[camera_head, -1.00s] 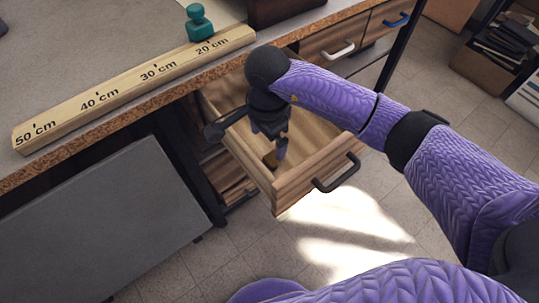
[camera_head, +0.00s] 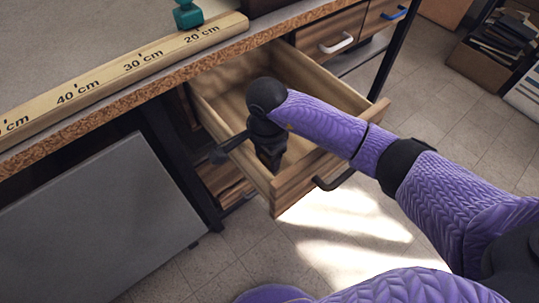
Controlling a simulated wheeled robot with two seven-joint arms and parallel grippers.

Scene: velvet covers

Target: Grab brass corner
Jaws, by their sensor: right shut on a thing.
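My right gripper (camera_head: 271,163) reaches down into the open wooden drawer (camera_head: 331,93), close to its front left corner. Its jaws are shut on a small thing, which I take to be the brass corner. The fingertips and the brass corner are hidden behind the gripper body and the drawer's front wall, so I cannot see how it sits in the jaws. My left gripper is out of view.
The drawer has a dark handle (camera_head: 334,180) in front. Above it is the worktop with a wooden ruler (camera_head: 120,75) and a teal knob-like object (camera_head: 187,14). A grey panel (camera_head: 95,215) leans below left.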

